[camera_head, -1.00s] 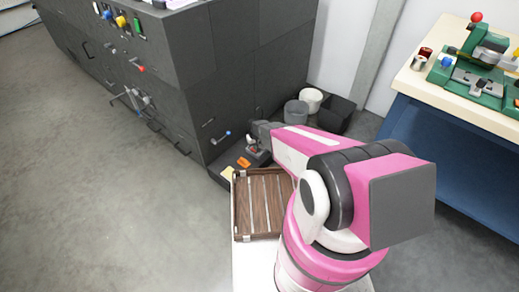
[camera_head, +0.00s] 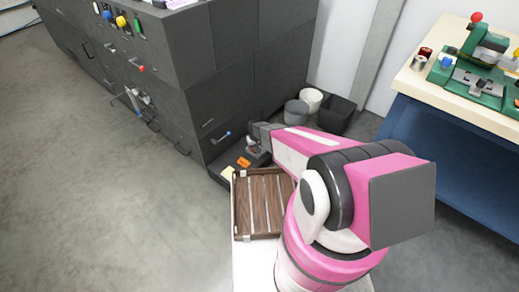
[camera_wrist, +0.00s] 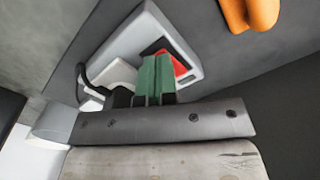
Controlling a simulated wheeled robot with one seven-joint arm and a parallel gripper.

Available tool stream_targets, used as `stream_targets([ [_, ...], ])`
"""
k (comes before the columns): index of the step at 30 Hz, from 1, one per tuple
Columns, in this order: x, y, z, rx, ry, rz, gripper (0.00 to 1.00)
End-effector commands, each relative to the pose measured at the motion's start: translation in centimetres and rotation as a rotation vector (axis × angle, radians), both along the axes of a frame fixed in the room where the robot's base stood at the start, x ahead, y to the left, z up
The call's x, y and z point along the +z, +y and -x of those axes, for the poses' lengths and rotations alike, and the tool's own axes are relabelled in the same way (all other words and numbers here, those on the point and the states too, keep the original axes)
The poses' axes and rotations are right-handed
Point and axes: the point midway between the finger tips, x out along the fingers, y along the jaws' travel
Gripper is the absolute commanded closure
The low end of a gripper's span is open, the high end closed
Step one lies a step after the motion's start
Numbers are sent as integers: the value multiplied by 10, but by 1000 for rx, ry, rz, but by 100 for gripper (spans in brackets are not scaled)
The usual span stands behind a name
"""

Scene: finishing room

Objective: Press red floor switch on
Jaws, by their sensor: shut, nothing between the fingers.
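The red switch (camera_wrist: 181,66) shows in the wrist view as a red face set in a pale grey housing (camera_wrist: 190,48). My gripper (camera_wrist: 155,70) has its green fingers together, with nothing between them. The fingertips overlap the left part of the red face and hide some of it. I cannot tell whether they touch it or whether it is pressed. In the head view my gripper end (camera_head: 262,146) is low by the dark cabinet corner, and the switch is mostly hidden there.
An orange item (camera_head: 243,162) and a yellow one (camera_head: 227,173) lie by the dark cabinet (camera_head: 190,80). A slatted wooden tray (camera_head: 243,205) is in front. Several bins (camera_head: 296,112) stand behind. A bench (camera_head: 440,95) is at right. Floor at left is clear.

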Motion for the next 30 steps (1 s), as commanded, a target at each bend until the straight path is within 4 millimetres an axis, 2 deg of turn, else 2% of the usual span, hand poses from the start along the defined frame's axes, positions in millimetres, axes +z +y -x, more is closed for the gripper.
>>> stream_targets([
  [14,-4,0,0,0,0,0,100],
  [30,30,0,1,0,-1,0,100],
])
